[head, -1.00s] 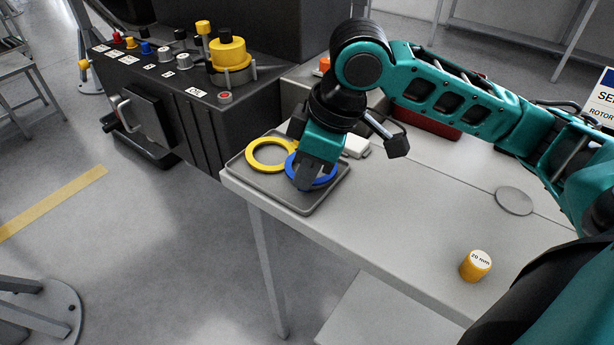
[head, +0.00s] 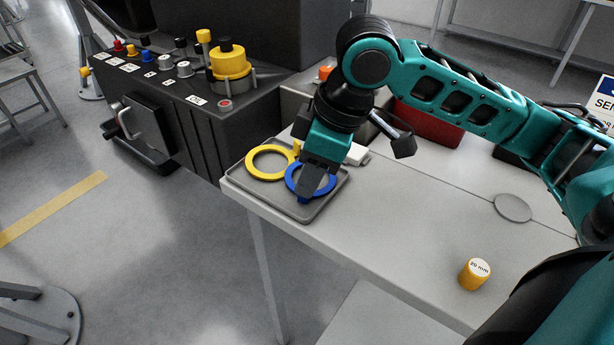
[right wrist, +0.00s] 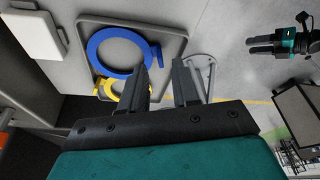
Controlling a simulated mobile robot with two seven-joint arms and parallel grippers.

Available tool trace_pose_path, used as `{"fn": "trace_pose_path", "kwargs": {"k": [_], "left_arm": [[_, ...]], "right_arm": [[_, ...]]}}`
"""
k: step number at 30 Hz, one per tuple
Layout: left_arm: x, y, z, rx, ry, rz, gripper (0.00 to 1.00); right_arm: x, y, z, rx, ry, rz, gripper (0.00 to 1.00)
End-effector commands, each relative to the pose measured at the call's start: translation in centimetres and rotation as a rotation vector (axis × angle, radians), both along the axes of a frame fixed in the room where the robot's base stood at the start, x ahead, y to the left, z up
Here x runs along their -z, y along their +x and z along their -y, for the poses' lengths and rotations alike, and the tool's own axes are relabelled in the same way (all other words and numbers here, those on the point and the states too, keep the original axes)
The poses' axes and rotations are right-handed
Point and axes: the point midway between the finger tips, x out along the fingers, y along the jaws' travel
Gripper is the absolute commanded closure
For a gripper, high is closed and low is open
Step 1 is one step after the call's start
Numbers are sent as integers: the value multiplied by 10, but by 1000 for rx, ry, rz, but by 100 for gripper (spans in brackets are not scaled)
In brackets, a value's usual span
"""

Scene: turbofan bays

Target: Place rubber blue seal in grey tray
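The blue seal (head: 331,186) is a flat ring with a small tab. It lies in the grey tray (head: 268,199), on its right side in the head view, beside a yellow ring (head: 252,166). My right gripper (head: 304,198) is over the blue seal and hides part of it. In the right wrist view the fingers (right wrist: 165,68) are apart with nothing between them; the blue seal (right wrist: 94,52) lies flat beyond the left finger, inside the tray (right wrist: 172,22). My left gripper (right wrist: 258,43) shows small at the right of that view, its fingers seemingly apart.
The tray sits at the left corner of the light table (head: 420,235). A white box (head: 357,154) is right behind it. A red bin (head: 430,124) stands farther back. A yellow 20 mm cylinder (head: 474,275) and a grey disc (head: 513,208) are to the right. A black bench (head: 200,130) adjoins the table.

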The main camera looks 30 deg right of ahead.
Motion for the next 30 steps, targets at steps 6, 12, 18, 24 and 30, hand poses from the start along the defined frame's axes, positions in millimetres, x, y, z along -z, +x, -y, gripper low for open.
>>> {"fn": "trace_pose_path", "kwargs": {"k": [6, 12, 18, 24, 30], "left_arm": [[-17, 1, 0, 0, -1, 3, 53], [-25, 1, 0, 0, 0, 5, 53], [-28, 3, 0, 0, 0, 7, 53], [-28, 3, 0, -1, 0, 7, 53], [-27, 3, 0, -1, 1, 6, 53]], "right_arm": [[-51, -10, 10, 2, -1, 4, 70], [-81, -17, 17, 1, -1, 1, 70], [-92, -20, 20, 0, -1, 1, 70], [-92, -20, 20, 0, -1, -1, 70], [-92, -20, 20, 0, -1, -1, 70]]}}
